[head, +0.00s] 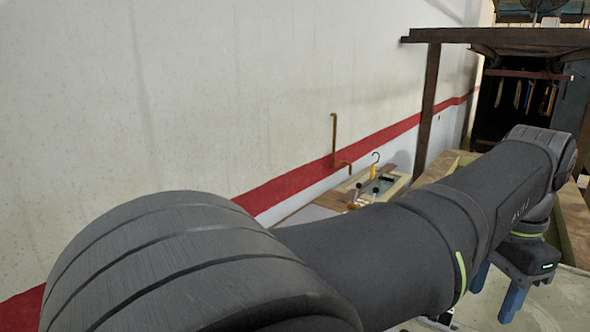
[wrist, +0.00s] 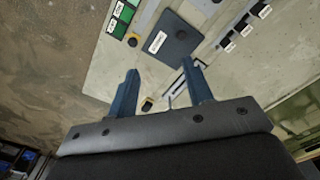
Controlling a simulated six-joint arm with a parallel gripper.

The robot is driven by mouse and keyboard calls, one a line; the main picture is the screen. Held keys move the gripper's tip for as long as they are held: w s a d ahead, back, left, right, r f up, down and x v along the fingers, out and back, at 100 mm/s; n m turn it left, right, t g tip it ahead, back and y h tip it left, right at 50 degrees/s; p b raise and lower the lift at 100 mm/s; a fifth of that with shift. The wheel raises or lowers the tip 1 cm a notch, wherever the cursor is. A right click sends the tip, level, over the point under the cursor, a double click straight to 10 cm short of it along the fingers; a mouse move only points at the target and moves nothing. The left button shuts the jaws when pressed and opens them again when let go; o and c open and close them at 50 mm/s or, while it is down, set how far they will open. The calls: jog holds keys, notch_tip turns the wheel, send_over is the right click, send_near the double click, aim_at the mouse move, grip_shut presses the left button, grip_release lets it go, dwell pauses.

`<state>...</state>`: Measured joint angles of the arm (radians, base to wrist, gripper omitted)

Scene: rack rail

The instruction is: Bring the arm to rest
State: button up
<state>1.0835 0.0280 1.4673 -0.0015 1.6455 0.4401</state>
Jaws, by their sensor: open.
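My gripper (head: 496,291) hangs at the lower right of the head view, its two blue fingers spread apart and pointing down. In the wrist view my gripper (wrist: 161,75) shows the same blue fingers open, with nothing held between them. They are over a pale panel (wrist: 105,78); their height above it is hard to judge. My own dark arm crosses the head view and hides much of what lies below it.
In the wrist view, a dark labelled plate (wrist: 170,40), green blocks (wrist: 123,20) and several small labelled modules (wrist: 246,28) sit on the panel. The head view shows a wooden tray (head: 393,186) with small items and a hook (head: 336,145) by the wall.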

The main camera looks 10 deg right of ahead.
jog(key=shift+w+a+r, duration=0.45)
jog(key=shift+w+r, duration=0.05)
jog(key=shift+w, duration=0.15)
jog(key=c, duration=1)
jog(key=s+d+f, duration=0.1)
jog(key=d+f, duration=0.1)
jog(key=s+d+f+m+y, duration=0.1)
jog(key=s+d+f, duration=0.1)
jog(key=d, duration=0.1)
jog(key=s+d+f+m, duration=0.1)
jog(key=s+d+f, duration=0.1)
jog(key=d, duration=0.1)
jog(key=shift+s+d+f+y, duration=0.2)
jog(key=shift+y, duration=0.2)
grip_shut()
jog(key=s+d+f+m+t+y, duration=0.1)
jog(key=s+d+f+m+y, duration=0.1)
jog(key=s+d+f, duration=0.5)
jog(key=x, duration=1)
jog(key=shift+s+a+f, duration=0.1)
jog(key=shift+s+a, duration=0.2)
jog(key=shift+a, duration=0.05)
jog(key=a, duration=0.2)
jog(key=shift+w+a+f, duration=0.1)
jog(key=shift+w+a, duration=0.15)
jog(key=shift+w, duration=0.15)
jog(key=shift+w+a+f, duration=0.1)
jog(key=shift+w+a, duration=0.1)
jog(key=shift+a, duration=0.4)
